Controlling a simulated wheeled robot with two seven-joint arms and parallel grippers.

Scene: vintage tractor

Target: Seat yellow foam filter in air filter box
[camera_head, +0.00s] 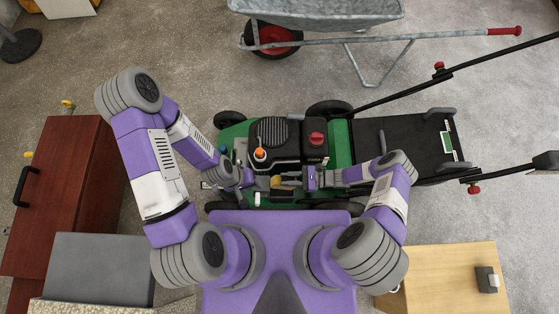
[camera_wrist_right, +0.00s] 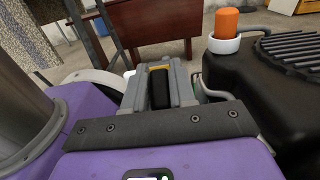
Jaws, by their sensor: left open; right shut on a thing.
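The yellow foam filter (camera_head: 276,181) shows as a small yellow patch at the near side of the mower's black engine. My right gripper (camera_head: 284,182) is shut on it; in the right wrist view a yellow edge (camera_wrist_right: 158,67) shows above a dark face between the grey fingers (camera_wrist_right: 158,88). My left gripper (camera_head: 248,178) is open, just left of the filter and apart from it as far as I can tell. The air filter box is not clearly made out; the arms and grippers cover much of the engine's near side.
The green mower (camera_head: 340,140) has a black engine (camera_head: 275,135) with an orange cap (camera_head: 260,154) and a red cap (camera_head: 316,138). A red-brown cabinet (camera_head: 75,190) stands left, a wooden table (camera_head: 440,280) lower right, a wheelbarrow (camera_head: 320,10) at the top.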

